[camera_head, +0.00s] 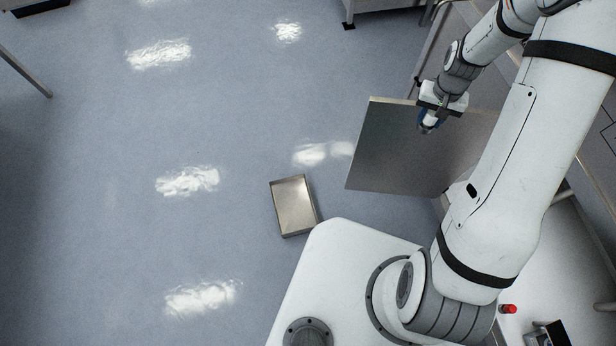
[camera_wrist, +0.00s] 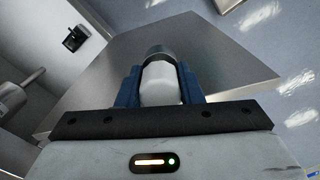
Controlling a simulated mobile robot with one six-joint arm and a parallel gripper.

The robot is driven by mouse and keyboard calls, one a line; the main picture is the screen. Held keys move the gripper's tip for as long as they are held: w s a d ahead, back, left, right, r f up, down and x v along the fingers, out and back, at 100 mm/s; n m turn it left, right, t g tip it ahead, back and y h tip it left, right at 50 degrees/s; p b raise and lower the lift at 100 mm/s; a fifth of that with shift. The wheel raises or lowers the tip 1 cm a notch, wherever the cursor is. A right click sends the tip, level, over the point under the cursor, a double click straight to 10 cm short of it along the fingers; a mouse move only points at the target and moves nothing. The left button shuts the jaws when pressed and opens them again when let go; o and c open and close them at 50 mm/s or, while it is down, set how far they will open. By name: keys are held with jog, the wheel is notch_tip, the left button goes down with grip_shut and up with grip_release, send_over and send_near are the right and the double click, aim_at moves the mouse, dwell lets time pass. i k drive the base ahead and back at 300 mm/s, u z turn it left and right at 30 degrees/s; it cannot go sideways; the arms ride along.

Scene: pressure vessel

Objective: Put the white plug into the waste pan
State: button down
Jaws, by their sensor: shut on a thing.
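The white plug (camera_wrist: 160,84), with a grey end, is between the blue fingers of my gripper (camera_wrist: 158,88) in the wrist view. My gripper is shut on it. The waste pan (camera_head: 294,206) is a shallow, empty-looking metal tray. It lies on the floor left of the panel, well apart from my gripper.
A flat grey metal panel (camera_head: 395,155) stands out between my gripper and the pan; it also fills much of the wrist view (camera_wrist: 225,75). A red knob (camera_head: 508,309) shows at the lower right. The blue floor (camera_head: 120,130) left of the pan is clear.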

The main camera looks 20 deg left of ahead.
aim_at(294, 206)
jog(key=z, duration=0.3)
jog(key=i, duration=0.1)
jog(key=u, duration=1.35)
jog(key=k, duration=0.75)
jog(key=u, duration=0.65)
jog(key=i, duration=1)
jog(key=z, duration=0.15)
jog(key=k, duration=0.9)
jog(key=u, duration=0.2)
jog(key=i, duration=0.45)
